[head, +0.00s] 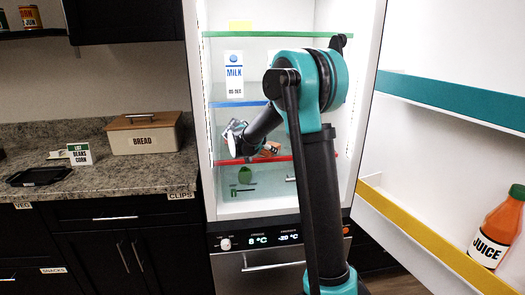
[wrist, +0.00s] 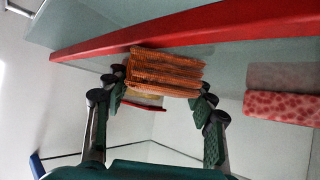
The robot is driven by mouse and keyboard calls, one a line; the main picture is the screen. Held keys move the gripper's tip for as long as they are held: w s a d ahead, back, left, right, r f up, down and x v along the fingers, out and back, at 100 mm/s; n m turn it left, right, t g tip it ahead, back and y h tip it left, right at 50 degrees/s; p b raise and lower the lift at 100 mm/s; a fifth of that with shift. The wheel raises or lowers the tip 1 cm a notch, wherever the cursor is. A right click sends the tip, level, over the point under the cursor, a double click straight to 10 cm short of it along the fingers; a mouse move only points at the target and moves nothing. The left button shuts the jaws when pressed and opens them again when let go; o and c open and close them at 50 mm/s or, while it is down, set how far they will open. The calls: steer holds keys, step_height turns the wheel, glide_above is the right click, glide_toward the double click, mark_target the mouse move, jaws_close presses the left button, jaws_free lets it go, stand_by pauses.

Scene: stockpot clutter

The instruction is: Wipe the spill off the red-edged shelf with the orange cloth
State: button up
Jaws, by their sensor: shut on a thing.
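The orange cloth (wrist: 166,68) is folded into a thick ridged pad. My gripper (wrist: 160,93) is shut on it, one finger on each side. The shelf's red edge (wrist: 240,32) crosses the wrist view just beyond the cloth, and the cloth overlaps it in the picture. I cannot tell whether the cloth touches the shelf. I cannot make out the spill in either view.
A pink-red spotted block (wrist: 285,104) is right of the cloth in the wrist view. A milk carton (head: 234,74) stands on the blue-edged shelf (head: 228,104) above. A green item (head: 245,175) is below the red-edged shelf. The open door holds a juice bottle (head: 497,230).

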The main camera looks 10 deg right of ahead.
steer(key=shift+d, duration=0.25)
steer(key=shift+f, duration=0.1)
steer(key=shift+a, duration=0.1)
steer(key=shift+s+a+f, duration=0.1)
steer(key=shift+a+f, duration=0.1)
steer(key=shift+a, duration=1.8)
steer(key=shift+a+r, duration=0.1)
steer(key=shift+r, duration=1.15)
steer(key=s, duration=2)
steer(key=shift+d, duration=0.2)
